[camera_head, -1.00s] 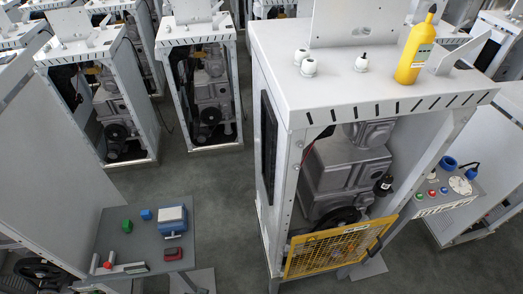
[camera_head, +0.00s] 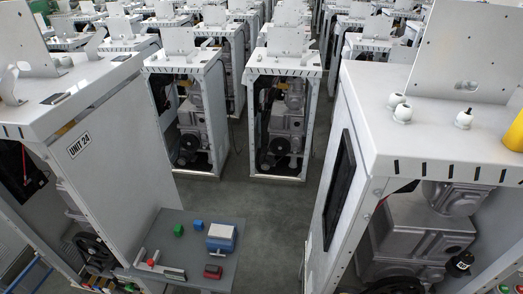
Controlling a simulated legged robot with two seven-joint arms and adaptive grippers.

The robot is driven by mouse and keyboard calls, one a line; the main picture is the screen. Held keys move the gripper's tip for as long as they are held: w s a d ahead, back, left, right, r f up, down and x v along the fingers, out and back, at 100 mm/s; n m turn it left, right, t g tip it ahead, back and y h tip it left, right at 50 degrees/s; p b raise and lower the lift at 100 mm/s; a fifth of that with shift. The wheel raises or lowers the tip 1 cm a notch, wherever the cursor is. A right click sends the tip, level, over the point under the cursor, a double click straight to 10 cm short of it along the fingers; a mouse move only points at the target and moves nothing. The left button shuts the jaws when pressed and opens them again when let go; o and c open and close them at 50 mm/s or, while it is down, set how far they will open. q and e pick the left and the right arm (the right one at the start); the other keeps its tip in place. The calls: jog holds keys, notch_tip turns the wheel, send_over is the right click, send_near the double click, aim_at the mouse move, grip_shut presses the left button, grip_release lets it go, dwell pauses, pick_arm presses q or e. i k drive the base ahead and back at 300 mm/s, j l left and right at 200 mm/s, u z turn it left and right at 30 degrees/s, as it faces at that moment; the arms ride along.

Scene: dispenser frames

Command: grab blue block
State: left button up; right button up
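The small blue block (camera_head: 198,225) lies on a grey table (camera_head: 184,246) at the lower left of the head view. A green block (camera_head: 178,230) lies just left of it. A larger blue and white box-like object (camera_head: 221,238) stands to its right. Neither of my grippers shows in the head view.
A red object (camera_head: 212,271) and a grey angled rail with a red ball (camera_head: 151,262) are also on the table. A white cabinet marked UNIT 24 (camera_head: 90,150) stands at the left. Another white cabinet (camera_head: 335,185) stands at the right. Grey floor (camera_head: 262,212) is open between them.

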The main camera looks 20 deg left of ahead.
aim_at(198, 224)
jog(key=u, duration=1.4)
